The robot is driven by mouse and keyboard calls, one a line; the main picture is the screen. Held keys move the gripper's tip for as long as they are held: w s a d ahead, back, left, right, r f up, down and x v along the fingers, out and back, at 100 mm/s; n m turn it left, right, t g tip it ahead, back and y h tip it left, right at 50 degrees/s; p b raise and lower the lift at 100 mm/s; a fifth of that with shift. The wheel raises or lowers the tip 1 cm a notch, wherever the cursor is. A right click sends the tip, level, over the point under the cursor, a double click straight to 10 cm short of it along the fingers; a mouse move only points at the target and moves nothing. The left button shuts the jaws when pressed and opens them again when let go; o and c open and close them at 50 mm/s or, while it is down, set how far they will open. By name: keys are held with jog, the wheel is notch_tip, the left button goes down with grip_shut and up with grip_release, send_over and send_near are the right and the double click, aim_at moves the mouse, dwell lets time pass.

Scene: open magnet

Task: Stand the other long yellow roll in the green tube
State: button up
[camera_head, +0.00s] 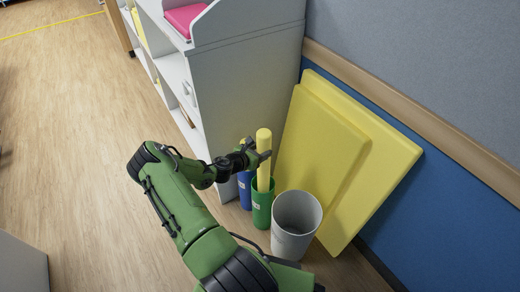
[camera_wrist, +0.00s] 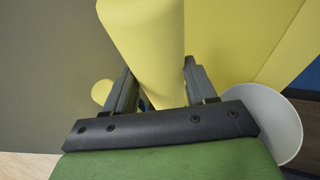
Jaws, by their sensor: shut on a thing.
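A long yellow roll (camera_head: 264,158) stands upright, its lower part inside the green tube (camera_head: 262,206). My gripper (camera_head: 256,157) is shut on this roll near its upper part. In the wrist view the roll (camera_wrist: 150,50) is between the two fingers of my gripper (camera_wrist: 157,84). The green tube stands on the floor; whether the roll touches its bottom is hidden. Another yellow roll, partly hidden behind my gripper, shows above the blue tube (camera_head: 244,190); its end also shows in the wrist view (camera_wrist: 101,91).
A white bin (camera_head: 296,222) stands right of the green tube and shows in the wrist view (camera_wrist: 268,112). Yellow panels (camera_head: 325,140) lean on the blue wall behind. A grey-white shelf unit (camera_head: 245,85) is close at the left. Wooden floor (camera_head: 70,110) is open farther left.

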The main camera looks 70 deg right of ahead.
jog(key=shift+f+b, duration=0.55)
jog(key=shift+f, duration=1.9)
jog(key=o, duration=1.2)
jog(key=shift+c, duration=0.2)
jog(key=p+v, duration=0.5)
jog(key=v, duration=1)
jog(key=shift+w+a+r, duration=0.15)
jog(key=shift+a+r, duration=0.1)
jog(key=shift+a, duration=0.05)
